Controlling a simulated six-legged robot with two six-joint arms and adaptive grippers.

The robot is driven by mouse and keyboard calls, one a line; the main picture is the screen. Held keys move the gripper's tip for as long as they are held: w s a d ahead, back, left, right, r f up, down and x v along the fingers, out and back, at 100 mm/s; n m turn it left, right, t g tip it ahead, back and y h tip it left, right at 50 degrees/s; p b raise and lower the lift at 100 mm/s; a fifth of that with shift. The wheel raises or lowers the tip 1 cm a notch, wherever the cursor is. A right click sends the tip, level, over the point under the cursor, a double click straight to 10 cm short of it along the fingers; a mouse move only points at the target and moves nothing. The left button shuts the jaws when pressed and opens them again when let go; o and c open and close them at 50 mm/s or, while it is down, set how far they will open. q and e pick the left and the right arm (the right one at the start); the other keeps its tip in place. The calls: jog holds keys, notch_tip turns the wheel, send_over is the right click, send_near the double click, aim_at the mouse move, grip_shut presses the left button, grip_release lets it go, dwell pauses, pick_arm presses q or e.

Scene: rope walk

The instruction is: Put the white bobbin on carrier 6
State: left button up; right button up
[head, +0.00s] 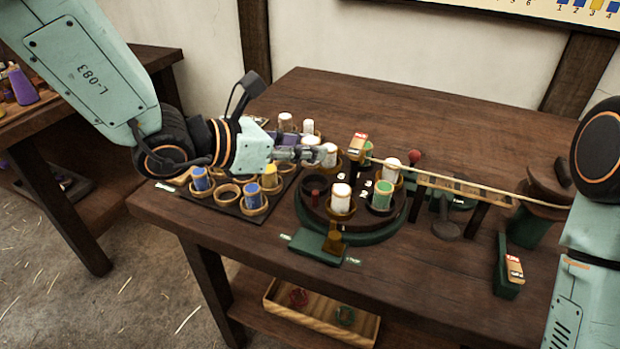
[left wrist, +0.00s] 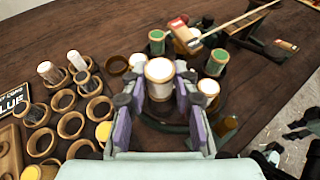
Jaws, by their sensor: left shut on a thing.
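My left gripper (head: 318,154) is shut on a white bobbin (head: 329,156), held near the rear left of the round carrier plate (head: 350,236). In the left wrist view the white bobbin (left wrist: 159,72) sits upright between the two fingers (left wrist: 158,92). The plate carries other bobbins: a front white one (head: 341,200), a right white one (head: 389,172), a front green one (head: 382,196) and a rear green one (head: 367,149). The carrier numbers are too small to read, so I cannot tell which is carrier 6. My right gripper is out of view.
A dark board of wooden cups stands left of the plate, with blue bobbins (head: 253,196), a yellow bobbin (head: 269,177), white bobbins (head: 285,122) and an empty cup (head: 228,193). A rope (head: 465,184) runs right from the plate over a wooden rail.

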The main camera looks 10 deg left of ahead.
aim_at(306, 189)
pick_arm(q)
jog(key=shift+w+d+f, duration=0.15)
jog(key=shift+d+f, duration=0.1)
jog(key=shift+f, duration=0.25)
jog(key=shift+w+d+f, duration=0.15)
jog(key=shift+d+f, duration=0.05)
jog(key=shift+f, duration=0.3)
jog(key=shift+w+d+f, duration=0.1)
jog(key=shift+f, duration=0.25)
jog(key=f, duration=0.1)
jog(key=f+b, duration=0.1)
jog(key=f, duration=0.1)
jog(key=shift+s+a, duration=0.35)
jog(key=shift+a, duration=0.05)
jog(key=shift+w+d, duration=0.25)
jog(key=shift+d, duration=0.05)
jog(key=o, duration=1)
jog(key=shift+s+a, duration=0.15)
jog(key=shift+a, duration=0.05)
jog(key=shift+d, duration=0.1)
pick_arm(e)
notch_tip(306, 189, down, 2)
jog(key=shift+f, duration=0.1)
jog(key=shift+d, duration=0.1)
